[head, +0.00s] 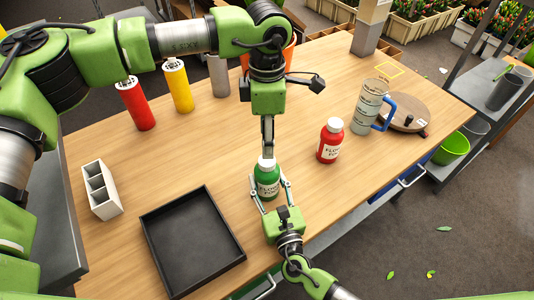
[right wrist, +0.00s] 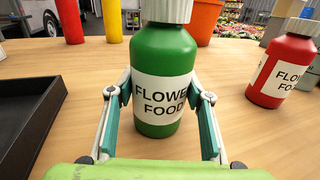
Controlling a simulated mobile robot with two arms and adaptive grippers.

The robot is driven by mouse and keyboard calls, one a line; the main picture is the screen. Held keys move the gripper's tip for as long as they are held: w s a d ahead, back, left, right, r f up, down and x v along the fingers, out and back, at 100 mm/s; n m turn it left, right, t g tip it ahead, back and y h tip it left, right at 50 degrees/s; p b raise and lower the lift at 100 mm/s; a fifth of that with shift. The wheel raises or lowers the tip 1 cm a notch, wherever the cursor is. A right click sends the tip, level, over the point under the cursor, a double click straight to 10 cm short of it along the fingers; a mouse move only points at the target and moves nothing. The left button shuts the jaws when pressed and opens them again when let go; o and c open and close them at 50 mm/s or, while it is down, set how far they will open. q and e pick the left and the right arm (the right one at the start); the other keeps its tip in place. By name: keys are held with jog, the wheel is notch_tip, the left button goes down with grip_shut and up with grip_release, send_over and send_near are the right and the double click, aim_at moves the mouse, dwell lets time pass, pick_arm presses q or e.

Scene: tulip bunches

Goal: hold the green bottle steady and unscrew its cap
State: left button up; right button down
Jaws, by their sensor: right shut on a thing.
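The green bottle (head: 267,186) stands upright on the wooden table, with a white cap (head: 266,164) on its neck. In the right wrist view the green bottle (right wrist: 165,60) fills the middle, its "Flower Food" label facing the camera and its cap (right wrist: 166,10) cut off by the top edge. My right gripper (head: 270,190) is shut on the bottle's body, one finger on each side. My left gripper (head: 267,150) points down from above, its fingertips at or just above the cap. It is seen edge-on, so its opening and any contact are unclear.
A red bottle (head: 330,142) with a white cap stands to the right, near a clear measuring jug (head: 368,108) with a blue handle. A black tray (head: 192,242) and a white divided holder (head: 101,190) lie to the left. Red (head: 136,104) and yellow (head: 178,86) cylinders stand behind.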

aim_at(267, 178)
pick_arm(q)
jog(key=m, duration=0.5)
jog(key=shift+m, duration=0.3)
jog(key=m, duration=0.5)
jog(key=shift+m, duration=0.3)
jog(key=m, duration=0.9)
jog(key=shift+m, duration=0.3)
jog(key=shift+f, duration=4.05)
